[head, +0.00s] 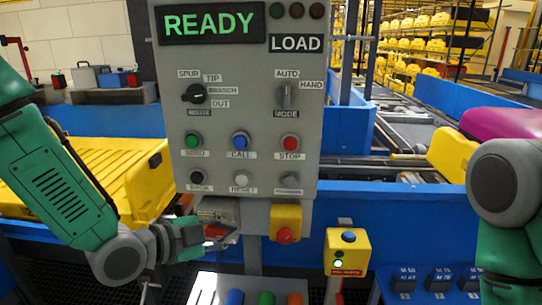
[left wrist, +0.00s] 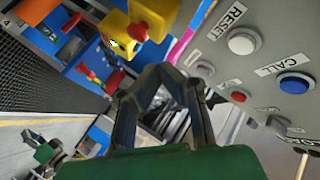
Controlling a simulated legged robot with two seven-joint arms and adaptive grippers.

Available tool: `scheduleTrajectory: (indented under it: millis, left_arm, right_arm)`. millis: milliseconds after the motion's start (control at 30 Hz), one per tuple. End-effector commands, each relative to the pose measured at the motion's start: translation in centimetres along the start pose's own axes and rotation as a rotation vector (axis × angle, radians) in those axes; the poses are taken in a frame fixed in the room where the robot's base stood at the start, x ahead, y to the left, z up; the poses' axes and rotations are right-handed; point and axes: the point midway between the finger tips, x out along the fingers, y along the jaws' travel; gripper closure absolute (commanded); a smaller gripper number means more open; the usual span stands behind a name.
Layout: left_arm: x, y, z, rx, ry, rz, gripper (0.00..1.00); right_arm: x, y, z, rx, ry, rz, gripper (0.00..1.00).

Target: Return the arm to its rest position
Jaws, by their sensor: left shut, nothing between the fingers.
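My left arm (head: 60,190) comes in from the left in the head view and bends at a grey wrist joint. My left gripper (head: 218,240) points right, in front of the lower left part of the grey control panel (head: 245,140). It is shut and empty. In the left wrist view my left gripper (left wrist: 165,80) shows its dark fingers from behind, with the panel's buttons to the right. My right arm (head: 500,190) shows at the right edge of the head view; its gripper is out of the picture there.
The panel display reads READY. A yellow box with a red button (head: 285,225) hangs below the panel. A yellow button post (head: 347,252) stands right of it. Yellow trays (head: 110,170) lie at left, behind my left arm. A blue conveyor rail (head: 400,210) runs behind.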

Motion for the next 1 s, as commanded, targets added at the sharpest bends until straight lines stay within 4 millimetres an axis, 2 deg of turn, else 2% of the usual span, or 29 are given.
scheduleTrajectory:
  millis: [33, 167, 200, 267, 300, 367, 400, 500, 600, 700, 800, 1000]
  left_arm:
    - [0.2, 3.4, 2.5, -0.085, -0.054, 0.043, 1.0]
    - [-0.6, 11.5, 8.5, -0.356, -0.239, 0.133, 1.0]
    - [-1.2, 14.0, 10.3, -0.439, -0.303, 0.156, 1.0]
    - [-2.2, 17.8, 12.7, -0.561, -0.402, 0.182, 1.0]
    - [-3.2, 20.3, 14.3, -0.642, -0.473, 0.196, 1.0]
    - [-4.7, 24.1, 16.4, -0.758, -0.583, 0.21, 1.0]
    - [-6.0, 26.6, 17.8, -0.834, -0.661, 0.214, 1.0]
    - [-9.5, 32.4, 20.7, -1.008, -0.859, 0.204, 1.0]
    - [-12.9, 36.9, 22.8, -1.144, -1.039, 0.169, 1.0]
    - [-15.8, 39.9, 23.9, -1.237, -1.178, 0.126, 1.0]
    - [-17.7, 41.5, 24.5, -1.288, -1.264, 0.091, 1.0]
    - [-18.5, 42.1, 24.6, -1.314, -1.302, 0.069, 1.0]
  right_arm:
    - [1.2, 0.0, 0.1, 0.0, 0.0, 0.0, 1.0]
    - [3.1, 0.0, 0.2, 0.0, 0.0, 0.0, 1.0]
    - [3.7, 0.0, 0.2, 0.0, -0.001, 0.0, 1.0]
    - [4.6, 0.0, 0.3, 0.0, 0.0, 0.0, 1.0]
    - [5.2, 0.0, 0.3, 0.0, 0.0, 0.0, 1.0]
    - [6.0, -0.1, 0.3, 0.0, 0.0, 0.0, 1.0]
    - [6.6, -0.1, 0.4, 0.0, 0.0, 0.0, 1.0]
    - [8.1, -0.1, 0.5, 0.0, 0.0, 0.0, 1.0]
    - [9.2, -0.1, 0.5, 0.0, 0.0, 0.0, 1.0]
    - [10.1, -0.1, 0.6, 0.0, 0.0, 0.0, 1.0]
    - [10.4, -0.1, 0.6, 0.0, 0.0, 0.0, 1.0]
    - [10.4, -0.1, 0.6, 0.0, 0.0, 0.0, 1.0]
